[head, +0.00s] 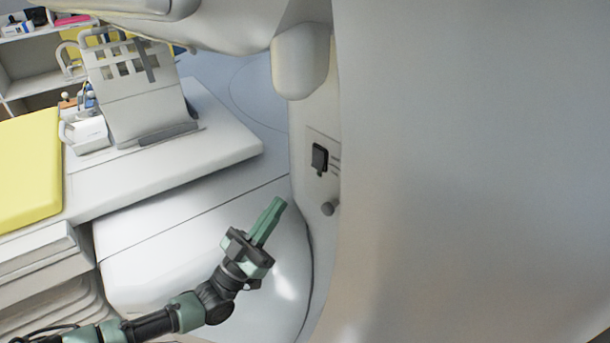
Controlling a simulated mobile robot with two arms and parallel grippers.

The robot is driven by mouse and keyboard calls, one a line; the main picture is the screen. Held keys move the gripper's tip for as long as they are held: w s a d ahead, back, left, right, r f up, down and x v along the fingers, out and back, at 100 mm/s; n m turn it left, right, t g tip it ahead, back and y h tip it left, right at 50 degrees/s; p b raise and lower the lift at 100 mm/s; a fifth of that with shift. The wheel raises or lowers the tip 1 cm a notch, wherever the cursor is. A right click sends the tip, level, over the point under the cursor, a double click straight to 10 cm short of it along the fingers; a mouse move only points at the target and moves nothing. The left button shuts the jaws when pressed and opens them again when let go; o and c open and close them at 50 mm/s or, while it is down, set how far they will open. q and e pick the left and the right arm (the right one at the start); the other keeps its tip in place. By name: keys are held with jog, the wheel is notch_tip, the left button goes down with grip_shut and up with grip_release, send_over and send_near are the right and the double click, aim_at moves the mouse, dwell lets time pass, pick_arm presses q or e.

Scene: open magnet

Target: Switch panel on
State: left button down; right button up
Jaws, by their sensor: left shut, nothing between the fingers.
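A small panel (312,147) sits on the side of the white magnet housing, right of the picture's middle. It carries a black switch (319,158) on a light plate. My left gripper (276,206), green and black, points up and right, below and left of the switch. Its fingers are shut with nothing between them, and it looks apart from the panel. The switch's exact position cannot be told. My right gripper is not in view.
The large white housing (470,150) fills the right side. A white patient table (190,165) with a yellow pad (28,170) and an upright coil frame (135,90) lies at left. Shelves (30,60) stand at the far left. An overhanging white part (300,62) is above the panel.

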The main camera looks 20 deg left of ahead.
aim_at(317, 163)
pick_arm(q)
jog(key=w+d+r, duration=0.1)
jog(key=w, duration=0.1)
jog(key=w+d+r+p, duration=0.1)
jog(key=w, duration=0.1)
jog(key=w+d+r+p, duration=0.1)
jog(key=w, duration=0.2)
jog(key=shift+d+r, duration=0.25)
jog(key=shift+d, duration=0.15)
jog(key=shift+w+d+f, duration=0.15)
jog(key=shift+w+d, duration=0.05)
jog(key=shift+w, duration=0.2)
